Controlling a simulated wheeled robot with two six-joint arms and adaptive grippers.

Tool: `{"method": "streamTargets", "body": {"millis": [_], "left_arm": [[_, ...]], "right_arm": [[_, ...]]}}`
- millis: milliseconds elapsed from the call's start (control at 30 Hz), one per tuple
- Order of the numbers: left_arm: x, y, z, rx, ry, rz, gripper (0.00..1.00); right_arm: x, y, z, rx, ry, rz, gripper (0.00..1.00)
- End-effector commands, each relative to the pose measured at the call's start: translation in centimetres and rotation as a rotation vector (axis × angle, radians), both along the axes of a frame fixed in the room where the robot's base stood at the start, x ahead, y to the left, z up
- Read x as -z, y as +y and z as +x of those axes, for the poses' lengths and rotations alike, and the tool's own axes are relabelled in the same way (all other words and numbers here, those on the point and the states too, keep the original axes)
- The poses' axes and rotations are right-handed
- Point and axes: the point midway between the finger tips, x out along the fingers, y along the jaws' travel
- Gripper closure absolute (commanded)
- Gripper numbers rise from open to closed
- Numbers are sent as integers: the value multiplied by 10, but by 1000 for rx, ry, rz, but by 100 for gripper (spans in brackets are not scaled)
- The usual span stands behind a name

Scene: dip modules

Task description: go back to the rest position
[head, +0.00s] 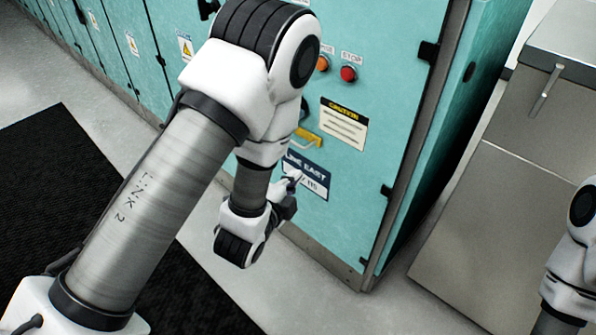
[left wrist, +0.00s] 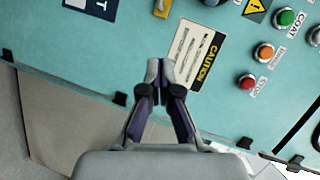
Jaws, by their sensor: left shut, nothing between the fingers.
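My left gripper (head: 291,182) is largely hidden behind its own arm in the head view, in front of the teal cabinet (head: 400,60). In the left wrist view the left gripper (left wrist: 160,68) is shut, its fingertips together and nothing between them. The tips overlap the edge of the caution label (left wrist: 193,55) in that view; I cannot tell how far they are from the door. My right arm shows only in part at the right edge of the head view, and its gripper is out of the picture.
The cabinet door carries a red stop button (head: 348,73), an orange button (head: 322,64) and a yellow handle (head: 308,137). A grey metal cabinet (head: 500,200) stands at the right. A black mat (head: 60,160) lies on the floor at the left. Bare floor shows between.

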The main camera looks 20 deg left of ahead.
Motion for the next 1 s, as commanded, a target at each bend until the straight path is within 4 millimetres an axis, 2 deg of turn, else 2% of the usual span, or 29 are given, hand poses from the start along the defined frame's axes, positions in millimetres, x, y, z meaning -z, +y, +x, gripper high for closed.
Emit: {"method": "streamTargets", "body": {"millis": [367, 467, 567, 633, 700, 800, 900, 1000], "left_arm": [[0, 0, 0, 0, 0, 0, 100], [9, 1, -3, -2, 19, -2, 100], [45, 11, -18, -31, 98, -18, 100], [86, 23, -39, -71, 213, -47, 100], [135, 34, -69, -142, 389, -141, 100], [192, 44, -122, -307, 646, -335, 100], [229, 47, -173, -513, 861, -522, 100], [248, 47, -218, -760, 1028, -691, 100]], "right_arm": [[0, 0, 0, 0, 0, 0, 60], [0, 0, 0, 0, 0, 0, 60], [1, 0, 0, 0, 0, 0, 60], [0, 0, 0, 0, 0, 0, 60], [0, 0, 0, 0, 0, 0, 60], [0, 0, 0, 0, 0, 0, 60], [0, 0, 0, 0, 0, 0, 60], [0, 0, 0, 0, 0, 0, 60]]}}
